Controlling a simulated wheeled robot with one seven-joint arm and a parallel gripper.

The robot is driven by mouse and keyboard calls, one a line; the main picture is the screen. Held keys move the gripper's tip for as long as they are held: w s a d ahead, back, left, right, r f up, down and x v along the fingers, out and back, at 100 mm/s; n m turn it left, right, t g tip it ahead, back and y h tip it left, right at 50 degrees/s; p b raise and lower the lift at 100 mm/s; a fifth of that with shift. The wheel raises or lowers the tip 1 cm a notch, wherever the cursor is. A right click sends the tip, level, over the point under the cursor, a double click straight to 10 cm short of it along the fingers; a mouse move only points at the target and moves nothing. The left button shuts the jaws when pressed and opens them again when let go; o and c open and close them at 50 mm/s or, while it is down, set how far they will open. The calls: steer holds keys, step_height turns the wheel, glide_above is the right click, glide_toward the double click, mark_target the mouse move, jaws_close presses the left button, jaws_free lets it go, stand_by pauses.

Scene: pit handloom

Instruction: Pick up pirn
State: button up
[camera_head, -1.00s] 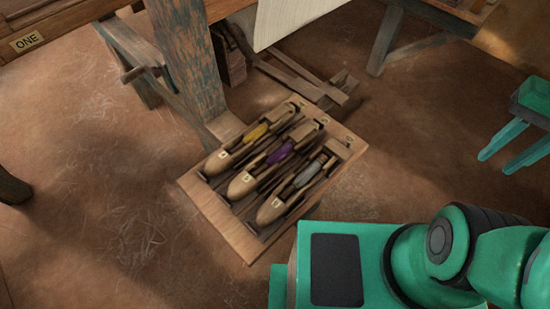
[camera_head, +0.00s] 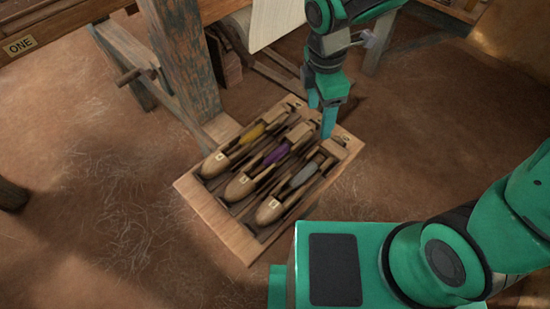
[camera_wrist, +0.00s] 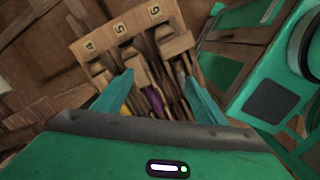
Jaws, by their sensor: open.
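A wooden tray (camera_head: 212,222) on the floor holds three wooden shuttles side by side. They carry a yellow pirn (camera_head: 250,133), a purple pirn (camera_head: 275,154) and a grey pirn (camera_head: 304,175). My gripper (camera_head: 321,116) is open and empty, pointing down over the tray's far right end. In the wrist view, my fingers (camera_wrist: 160,88) spread on either side of the middle shuttle's purple pirn (camera_wrist: 155,101). The yellow pirn (camera_wrist: 125,110) shows partly behind the left finger. The grey pirn is hard to make out there.
A blue-worn wooden loom post (camera_head: 188,60) stands just behind the tray. A pale cloth (camera_head: 275,20) hangs at the back, beside my arm. Wooden treadles (camera_head: 270,75) lie beyond the tray.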

steer(key=s+a+f+n, duration=0.35)
steer(key=a+n, duration=0.25)
steer(key=a, duration=0.5)
glide_above(271, 157)
steer(key=shift+n+y, duration=0.3)
steer(key=shift+y, duration=0.1)
steer(key=f, duration=0.5)
steer(key=shift+s+d, duration=0.1)
steer(key=shift+s, duration=0.15)
steer(key=shift+w+f, duration=0.15)
steer(key=shift+f, duration=1.3)
steer(key=shift+w+f, duration=0.1)
steer(key=shift+f, duration=1.3)
steer(key=shift+c, duration=0.3)
steer(key=c, duration=1.3)
steer(key=shift+o, duration=0.2)
steer(key=shift+r, duration=0.15)
step_height(271, 157, up, 10)
steer(key=shift+f, duration=0.1)
